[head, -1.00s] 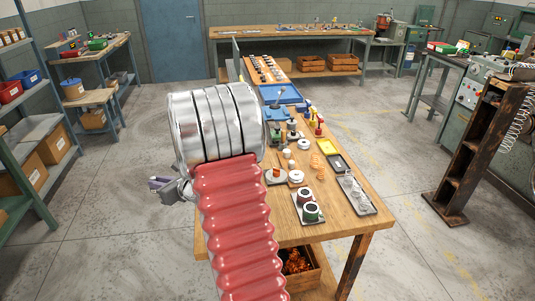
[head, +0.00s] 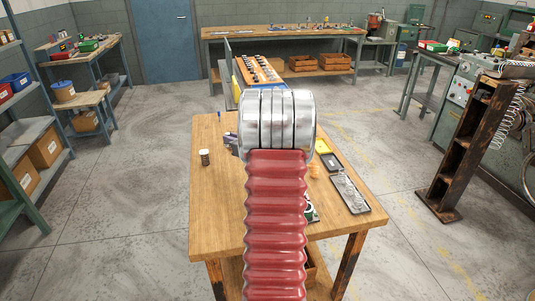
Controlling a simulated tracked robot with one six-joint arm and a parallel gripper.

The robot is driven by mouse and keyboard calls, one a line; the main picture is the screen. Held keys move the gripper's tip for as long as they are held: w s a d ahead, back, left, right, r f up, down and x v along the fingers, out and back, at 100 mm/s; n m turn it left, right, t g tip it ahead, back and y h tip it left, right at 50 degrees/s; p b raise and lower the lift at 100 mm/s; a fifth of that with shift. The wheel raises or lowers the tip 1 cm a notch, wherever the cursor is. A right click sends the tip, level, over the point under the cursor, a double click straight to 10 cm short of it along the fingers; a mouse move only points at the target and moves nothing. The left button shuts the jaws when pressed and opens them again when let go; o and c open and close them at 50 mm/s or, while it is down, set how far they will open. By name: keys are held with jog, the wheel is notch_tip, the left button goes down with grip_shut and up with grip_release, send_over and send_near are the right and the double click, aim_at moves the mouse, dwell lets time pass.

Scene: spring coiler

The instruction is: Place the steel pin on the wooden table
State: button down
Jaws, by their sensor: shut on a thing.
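The wooden table (head: 215,215) stands in the middle of the head view, with its left half mostly bare. My gripper (head: 231,143) shows only in part at the left of my arm's silver joint, over the table. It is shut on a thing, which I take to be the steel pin. The pin itself is hidden or too small to make out. My red ribbed arm cover hides the table's middle and much of what lies there.
A small dark cylinder (head: 204,157) stands on the table's left side. A grey tray (head: 350,194) with clear parts lies at the right, near a dark tray (head: 331,162) and a yellow tray (head: 322,146). The front left of the table is free.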

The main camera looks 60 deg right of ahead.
send_over(235, 170)
jog(key=shift+w+f, duration=0.15)
jog(key=shift+f, duration=3)
jog(key=shift+f, duration=1.85)
jog(key=shift+f, duration=0.15)
jog(key=c, duration=1.7)
grip_release()
